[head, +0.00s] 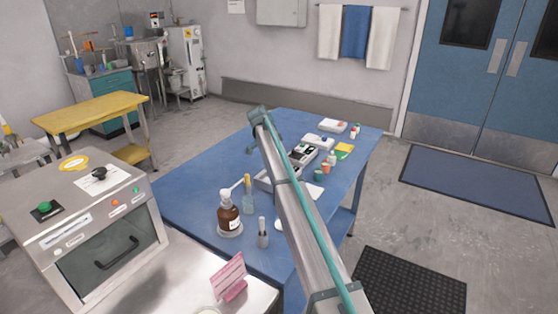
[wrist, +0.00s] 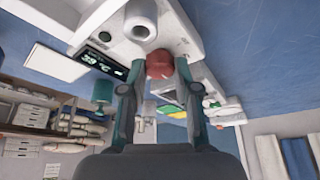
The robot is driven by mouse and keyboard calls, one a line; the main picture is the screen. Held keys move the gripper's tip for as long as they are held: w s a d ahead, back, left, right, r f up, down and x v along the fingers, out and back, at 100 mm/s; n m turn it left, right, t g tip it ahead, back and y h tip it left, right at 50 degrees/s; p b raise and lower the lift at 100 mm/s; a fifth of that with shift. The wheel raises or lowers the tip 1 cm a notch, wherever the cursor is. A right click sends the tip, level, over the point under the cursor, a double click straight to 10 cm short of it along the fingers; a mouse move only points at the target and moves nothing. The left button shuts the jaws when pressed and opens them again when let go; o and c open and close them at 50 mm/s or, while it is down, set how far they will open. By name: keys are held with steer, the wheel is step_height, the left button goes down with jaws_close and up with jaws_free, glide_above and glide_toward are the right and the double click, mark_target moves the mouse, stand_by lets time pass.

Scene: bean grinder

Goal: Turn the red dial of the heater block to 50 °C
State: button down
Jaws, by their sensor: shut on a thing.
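In the wrist view the white heater block (wrist: 203,18) fills the top of the picture. Its red dial (wrist: 159,62) sits between the fingertips of my gripper (wrist: 160,72), which is shut on the dial from both sides. The block's dark display (wrist: 97,61) shows lit digits and °C. It seems to read 59, but the last digit is hard to make out. In the head view my arm crosses the blue table and hides the gripper and the red dial. The block's display (head: 302,148) shows just beside the arm.
The blue table (head: 190,182) carries a brown bottle (head: 231,213) and small vials in front. An oven-like unit (head: 108,245) stands at left. The table's far left part is bare.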

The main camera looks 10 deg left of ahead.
steer(key=c, duration=1.1)
jaws_free()
steer(key=shift+c, duration=0.2)
steer(key=v, duration=1.2)
steer(key=shift+d+r, duration=0.1)
